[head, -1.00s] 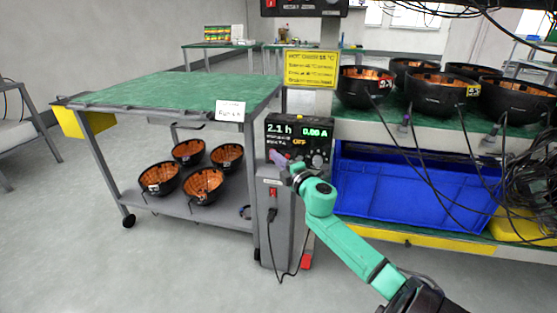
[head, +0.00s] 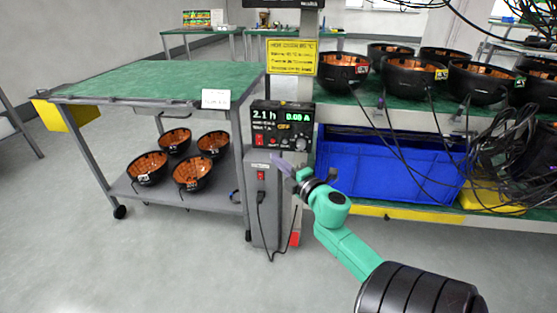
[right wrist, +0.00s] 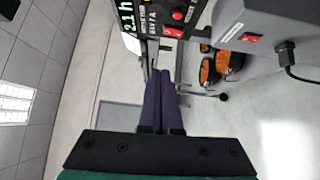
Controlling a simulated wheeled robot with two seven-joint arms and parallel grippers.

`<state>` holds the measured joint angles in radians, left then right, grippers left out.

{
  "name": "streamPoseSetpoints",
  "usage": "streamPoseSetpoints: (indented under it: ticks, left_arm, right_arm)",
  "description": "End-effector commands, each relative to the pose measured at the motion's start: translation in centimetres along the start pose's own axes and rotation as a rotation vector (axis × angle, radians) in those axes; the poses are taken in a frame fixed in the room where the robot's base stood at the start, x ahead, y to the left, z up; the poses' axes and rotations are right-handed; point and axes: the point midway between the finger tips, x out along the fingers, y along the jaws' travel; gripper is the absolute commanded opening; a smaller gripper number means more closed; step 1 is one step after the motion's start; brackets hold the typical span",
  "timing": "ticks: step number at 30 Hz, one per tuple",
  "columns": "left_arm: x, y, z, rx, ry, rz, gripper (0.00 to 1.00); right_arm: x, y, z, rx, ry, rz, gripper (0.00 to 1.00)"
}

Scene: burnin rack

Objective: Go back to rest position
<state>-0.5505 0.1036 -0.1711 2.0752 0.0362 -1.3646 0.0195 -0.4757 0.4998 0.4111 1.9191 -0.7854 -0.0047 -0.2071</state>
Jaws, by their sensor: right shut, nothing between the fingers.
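My right gripper (head: 284,167) is in front of the power supply panel (head: 281,128), near its lower edge, at the end of my green arm. Its purple fingers lie together and hold nothing; they also show closed in the right wrist view (right wrist: 159,100). The panel reads 2.1 h and 0.00 A, with OFF in orange. The grey cabinet (head: 264,200) with a red switch stands below the panel. I cannot tell from the head view how far the fingertips are from the panel. My left gripper is not in view.
A green-topped cart (head: 150,82) stands left, with several black-and-orange bowls (head: 193,172) on its lower shelf. The rack shelf at right holds more bowls (head: 415,75) with hanging cables. A blue bin (head: 380,172) sits beneath. Grey floor (head: 190,260) in front is clear.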

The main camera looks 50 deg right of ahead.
Motion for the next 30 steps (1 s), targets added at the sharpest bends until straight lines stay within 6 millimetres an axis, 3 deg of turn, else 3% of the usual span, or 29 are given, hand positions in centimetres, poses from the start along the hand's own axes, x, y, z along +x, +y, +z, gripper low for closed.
streamPoseSetpoints:
  ticks: [16,19,20,22,25,27,30]
  left_arm:
    - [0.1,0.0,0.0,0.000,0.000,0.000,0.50]
    - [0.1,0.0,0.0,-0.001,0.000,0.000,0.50]
    - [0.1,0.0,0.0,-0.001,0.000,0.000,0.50]
    - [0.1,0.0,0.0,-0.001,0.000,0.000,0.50]
    - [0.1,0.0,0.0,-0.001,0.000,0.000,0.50]
    - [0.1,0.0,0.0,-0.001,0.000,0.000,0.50]
    - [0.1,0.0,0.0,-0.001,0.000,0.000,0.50]
  right_arm:
    - [-0.2,0.0,0.0,0.000,0.001,0.000,0.00]
    - [-0.3,-0.9,0.1,0.047,-0.026,-0.019,0.00]
    - [-0.4,-1.8,0.2,0.090,-0.052,-0.037,0.00]
    - [-1.2,-5.5,0.5,0.254,-0.154,-0.119,0.00]
    - [-3.9,-13.3,-0.7,0.539,-0.341,-0.320,0.00]
    - [-6.7,-18.7,-2.9,0.705,-0.461,-0.486,0.00]
    - [-10.8,-24.1,-6.8,0.864,-0.586,-0.701,0.00]
